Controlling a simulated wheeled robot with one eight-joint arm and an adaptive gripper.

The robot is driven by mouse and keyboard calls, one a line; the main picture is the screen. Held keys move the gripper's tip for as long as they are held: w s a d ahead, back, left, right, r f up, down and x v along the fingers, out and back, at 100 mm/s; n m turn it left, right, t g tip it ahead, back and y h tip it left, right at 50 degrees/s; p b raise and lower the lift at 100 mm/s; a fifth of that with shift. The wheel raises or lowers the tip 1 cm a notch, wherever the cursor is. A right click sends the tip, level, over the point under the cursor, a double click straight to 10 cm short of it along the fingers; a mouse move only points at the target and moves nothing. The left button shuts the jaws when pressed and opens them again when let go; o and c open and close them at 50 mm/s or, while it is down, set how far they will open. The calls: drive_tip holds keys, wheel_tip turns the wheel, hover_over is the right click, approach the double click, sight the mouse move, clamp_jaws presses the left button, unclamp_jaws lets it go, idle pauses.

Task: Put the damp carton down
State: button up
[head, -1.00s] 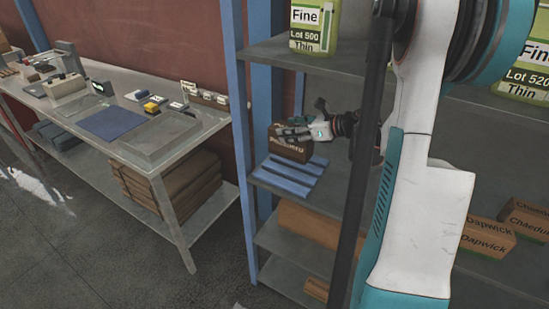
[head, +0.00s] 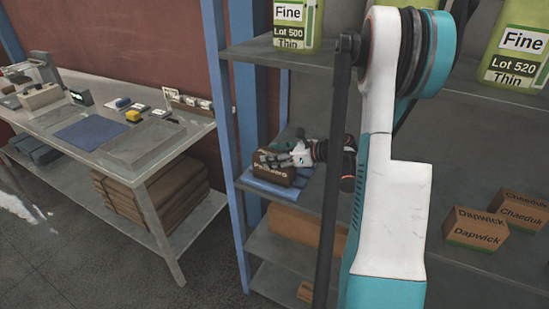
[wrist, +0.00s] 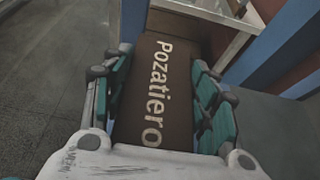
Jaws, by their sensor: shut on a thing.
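A dark brown carton (head: 275,176) lettered "Pozatiero" is over the blue slatted rack (head: 262,188) on the middle shelf of the blue-posted unit. In the head view it covers much of the rack; I cannot tell whether its underside touches the slats. My gripper (head: 284,160) is shut on the carton, reaching in from the right. In the wrist view the carton (wrist: 155,95) lies between the two teal-padded fingers, its lettering facing the camera.
A dark upright post (head: 331,190) stands in front of the shelf, close to my arm. A workbench (head: 120,150) with small items stands at left.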

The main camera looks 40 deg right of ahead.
drive_tip(key=shift+r, duration=0.15)
drive_tip(key=o, duration=1.4)
drive_tip(key=shift+s+d+r, duration=0.1)
drive_tip(key=shift+s, duration=0.2)
drive_tip(key=p+v, duration=0.2)
drive_tip(key=v, duration=0.9)
drive_tip(key=shift+s, duration=0.2)
drive_tip(key=shift+w+r, duration=0.1)
